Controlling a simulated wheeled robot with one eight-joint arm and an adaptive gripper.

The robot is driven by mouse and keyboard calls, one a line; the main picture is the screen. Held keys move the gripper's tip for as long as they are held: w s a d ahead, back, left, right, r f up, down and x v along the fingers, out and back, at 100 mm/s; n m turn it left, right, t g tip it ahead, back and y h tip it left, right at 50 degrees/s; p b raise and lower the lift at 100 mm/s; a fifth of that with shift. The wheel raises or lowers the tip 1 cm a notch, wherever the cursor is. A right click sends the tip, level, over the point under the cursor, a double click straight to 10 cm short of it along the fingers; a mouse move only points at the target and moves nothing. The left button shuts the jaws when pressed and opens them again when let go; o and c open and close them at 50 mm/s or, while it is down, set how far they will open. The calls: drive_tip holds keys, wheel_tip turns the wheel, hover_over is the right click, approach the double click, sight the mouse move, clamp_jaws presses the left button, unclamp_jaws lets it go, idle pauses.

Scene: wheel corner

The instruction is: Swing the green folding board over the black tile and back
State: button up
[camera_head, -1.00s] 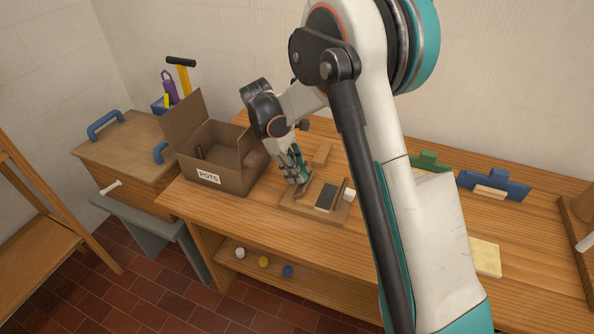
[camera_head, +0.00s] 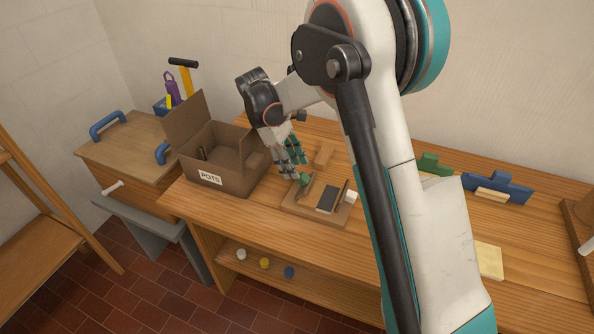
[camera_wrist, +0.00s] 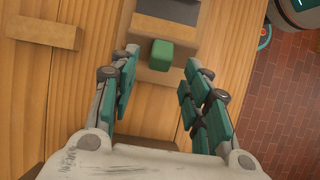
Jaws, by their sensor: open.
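A wooden base (camera_head: 292,208) lies on the workbench, with a black tile (camera_head: 327,198) at its right part. A small green block (camera_head: 304,179) sits at the left of this base, apart from the tile; it also shows in the wrist view (camera_wrist: 161,54). I cannot tell whether the block is part of the folding board; no full green board shows over the tile, which is uncovered. My gripper (camera_head: 292,169) is open and empty, above and just left of the block. In the wrist view its fingers (camera_wrist: 158,85) stand wide apart, with the block ahead between them.
A cardboard box labelled POTS (camera_head: 222,187) stands close left of the base. My arm hides much of the bench's middle right.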

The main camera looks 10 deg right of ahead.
drive_tip(key=v, duration=0.8)
drive_tip(key=shift+r, duration=0.35)
drive_tip(key=shift+a, duration=0.1)
